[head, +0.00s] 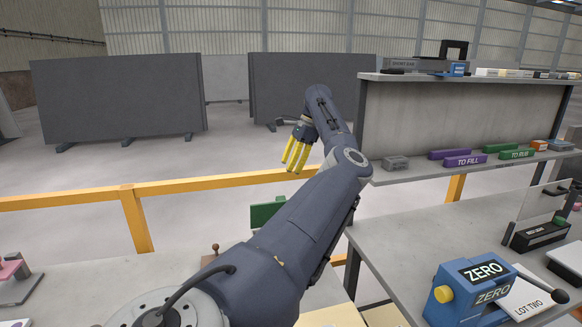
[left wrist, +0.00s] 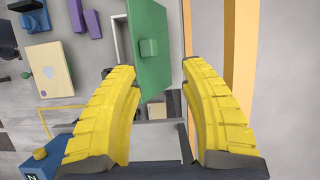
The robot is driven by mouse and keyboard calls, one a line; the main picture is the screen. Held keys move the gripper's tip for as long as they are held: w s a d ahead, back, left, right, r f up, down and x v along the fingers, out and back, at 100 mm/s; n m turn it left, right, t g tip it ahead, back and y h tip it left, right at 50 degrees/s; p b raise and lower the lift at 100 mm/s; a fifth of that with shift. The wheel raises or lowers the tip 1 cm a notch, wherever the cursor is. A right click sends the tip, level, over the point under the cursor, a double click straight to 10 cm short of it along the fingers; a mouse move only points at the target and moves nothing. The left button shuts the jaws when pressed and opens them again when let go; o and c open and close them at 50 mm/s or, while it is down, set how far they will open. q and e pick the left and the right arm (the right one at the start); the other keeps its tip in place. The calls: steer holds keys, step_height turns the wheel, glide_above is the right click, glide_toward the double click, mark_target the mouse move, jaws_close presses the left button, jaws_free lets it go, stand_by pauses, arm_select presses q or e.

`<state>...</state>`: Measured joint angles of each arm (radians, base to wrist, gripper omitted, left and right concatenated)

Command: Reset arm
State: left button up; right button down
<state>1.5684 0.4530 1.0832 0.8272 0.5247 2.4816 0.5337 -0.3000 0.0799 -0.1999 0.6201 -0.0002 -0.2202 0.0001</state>
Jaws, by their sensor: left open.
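My left gripper (head: 299,150) has yellow fingers and hangs at the end of my dark blue arm, past the yellow rail in the head view. Its two fingers also show in the left wrist view (left wrist: 160,110), spread apart with nothing between them. A green panel with a small block on it (left wrist: 149,50) lies beyond the fingertips in the left wrist view. In the head view a green panel (head: 266,212) shows partly behind my arm. My right gripper is in neither view.
A yellow rail (head: 130,208) crosses in front of the floor. A grey shelf (head: 480,163) at the right bears purple and green blocks. A blue ZERO device (head: 464,290) stands on the right bench. Dark slabs (head: 118,98) stand behind on clear floor.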

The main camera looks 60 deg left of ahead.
arm_select(q)
steer(key=shift+x, duration=4.4)
steer(key=shift+w+a, duration=0.15)
steer(key=shift+w, duration=0.05)
